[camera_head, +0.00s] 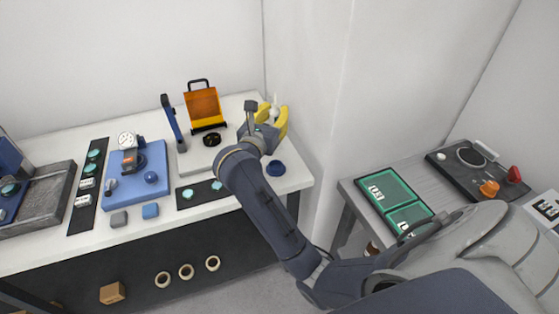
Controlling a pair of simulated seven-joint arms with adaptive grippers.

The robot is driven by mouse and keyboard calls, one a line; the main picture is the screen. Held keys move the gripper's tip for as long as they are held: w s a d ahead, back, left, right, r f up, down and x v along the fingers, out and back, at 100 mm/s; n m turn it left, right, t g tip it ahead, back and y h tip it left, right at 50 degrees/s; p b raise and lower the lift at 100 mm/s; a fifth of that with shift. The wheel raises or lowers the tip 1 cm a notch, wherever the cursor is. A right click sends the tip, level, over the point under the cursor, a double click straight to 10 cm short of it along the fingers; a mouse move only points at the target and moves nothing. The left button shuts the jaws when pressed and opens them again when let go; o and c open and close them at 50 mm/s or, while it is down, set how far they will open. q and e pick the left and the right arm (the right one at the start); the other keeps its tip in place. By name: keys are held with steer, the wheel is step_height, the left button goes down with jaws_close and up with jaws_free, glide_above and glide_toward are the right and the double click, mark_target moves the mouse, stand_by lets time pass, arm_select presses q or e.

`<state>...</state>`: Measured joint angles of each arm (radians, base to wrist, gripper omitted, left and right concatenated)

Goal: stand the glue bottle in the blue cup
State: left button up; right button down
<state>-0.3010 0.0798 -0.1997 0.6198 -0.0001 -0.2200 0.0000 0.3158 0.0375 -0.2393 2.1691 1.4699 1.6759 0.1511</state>
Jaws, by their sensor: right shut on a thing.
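My right gripper (271,118) shows its yellow fingers over the back right of the white table. It is shut on the glue bottle (275,110), a small white thing with a narrow tip showing between the fingers. The lower part of the bottle is hidden by the gripper and wrist. The blue cup (276,168), small, dark and round, stands near the table's right end. It is in front of the gripper and apart from it. My left gripper is not in view.
An orange open-lidded device (204,106) stands left of the gripper, with a dark blue upright lever (173,122) beside it. A blue plate with a gauge (138,172) is farther left. A grey side table (362,208) with green panels stands at the right, across a gap.

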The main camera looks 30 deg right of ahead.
step_height(320, 180, down, 17)
steer(key=shift+f, duration=0.1)
stand_by(0.6)
steer(key=c, duration=1.1)
jaws_free()
steer(key=shift+c, duration=0.2)
steer(key=v, duration=1.2)
